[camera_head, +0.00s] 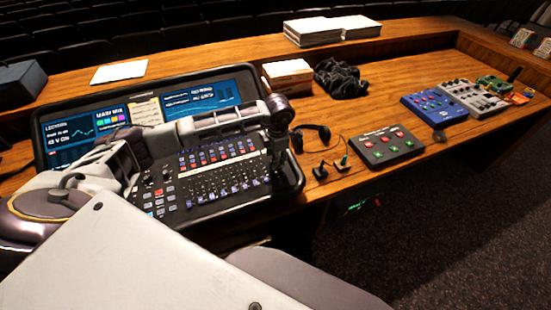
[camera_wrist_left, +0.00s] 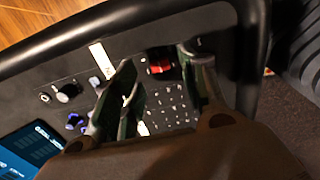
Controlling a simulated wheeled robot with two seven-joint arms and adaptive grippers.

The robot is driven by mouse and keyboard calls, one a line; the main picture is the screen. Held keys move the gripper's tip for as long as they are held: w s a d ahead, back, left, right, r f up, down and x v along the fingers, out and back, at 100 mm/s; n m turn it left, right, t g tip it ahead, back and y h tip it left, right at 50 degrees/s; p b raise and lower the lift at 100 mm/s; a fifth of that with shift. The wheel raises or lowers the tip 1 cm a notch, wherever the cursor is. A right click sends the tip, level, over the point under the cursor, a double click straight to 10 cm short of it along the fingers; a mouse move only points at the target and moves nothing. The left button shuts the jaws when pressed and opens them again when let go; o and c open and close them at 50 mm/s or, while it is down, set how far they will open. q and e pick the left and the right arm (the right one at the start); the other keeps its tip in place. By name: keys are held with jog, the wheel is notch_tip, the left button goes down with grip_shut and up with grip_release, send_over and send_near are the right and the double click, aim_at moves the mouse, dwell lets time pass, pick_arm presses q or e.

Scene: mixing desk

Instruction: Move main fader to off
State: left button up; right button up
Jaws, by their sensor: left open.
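The mixing desk (camera_head: 215,185) stands on the wooden counter, its screens at the back and rows of faders and buttons in front. My left arm reaches across it from the left. My left gripper (camera_head: 276,150) points down over the desk's right end. In the left wrist view the left gripper (camera_wrist_left: 158,58) is open. A red cap (camera_wrist_left: 160,66), which looks like the main fader, shows between the two fingertips in the picture. I cannot tell whether a finger touches it. In the head view the gripper hides that spot. My right gripper is not in view.
The desk's raised black rim (camera_wrist_left: 130,20) runs close by the fingers. Headphones (camera_head: 318,135) and small dark items lie just right of the desk. A green-buttoned box (camera_head: 386,146), a blue box (camera_head: 433,106) and a grey mixer (camera_head: 473,97) stand further right.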

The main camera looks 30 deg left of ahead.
pick_arm(q)
jog(key=shift+a+f, duration=0.1)
jog(key=shift+f, duration=1.05)
jog(key=shift+w, duration=0.1)
grip_shut()
